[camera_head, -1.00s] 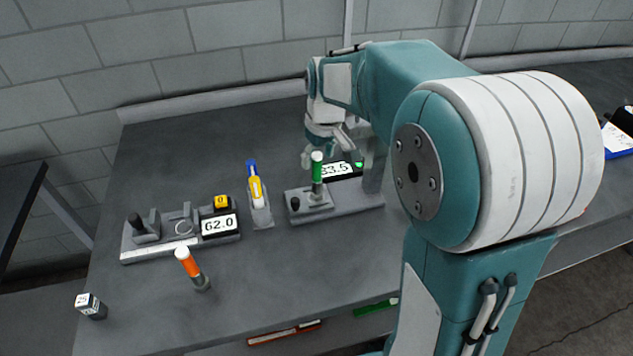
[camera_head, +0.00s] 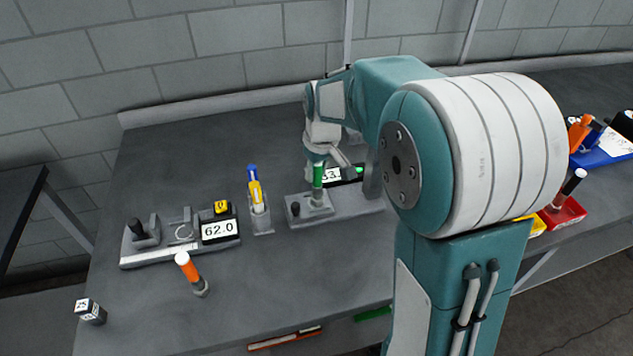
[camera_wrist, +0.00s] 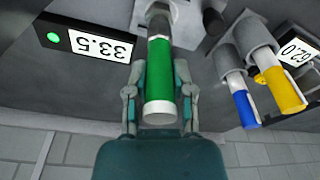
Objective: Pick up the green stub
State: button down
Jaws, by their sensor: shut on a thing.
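The green stub (camera_head: 318,177) stands upright in the grey fixture (camera_head: 345,206) at the middle of the table, beside a display reading 33.5. In the wrist view the green stub (camera_wrist: 166,85) has a white end and a grey lower part that meets the fixture. My gripper (camera_wrist: 159,95) has one finger on each side of the stub and is shut on it. In the head view my gripper (camera_head: 325,160) comes down from above and partly covers the stub's top and the display.
A holder (camera_head: 262,220) with blue and yellow sticks stands just left. A second fixture (camera_head: 160,254) with a 62.0 display (camera_head: 219,231) is farther left. An orange stub (camera_head: 187,267) and a small marked block (camera_head: 90,311) stand near the front. A red bin (camera_head: 563,214) is at right.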

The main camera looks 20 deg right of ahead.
jog(key=shift+r, duration=0.25)
jog(key=r, duration=0.3)
jog(key=shift+s+r, duration=0.25)
jog(key=shift+s, duration=0.05)
jog(key=s+r, duration=0.9)
jog(key=s, duration=0.4)
jog(key=shift+s, duration=0.25)
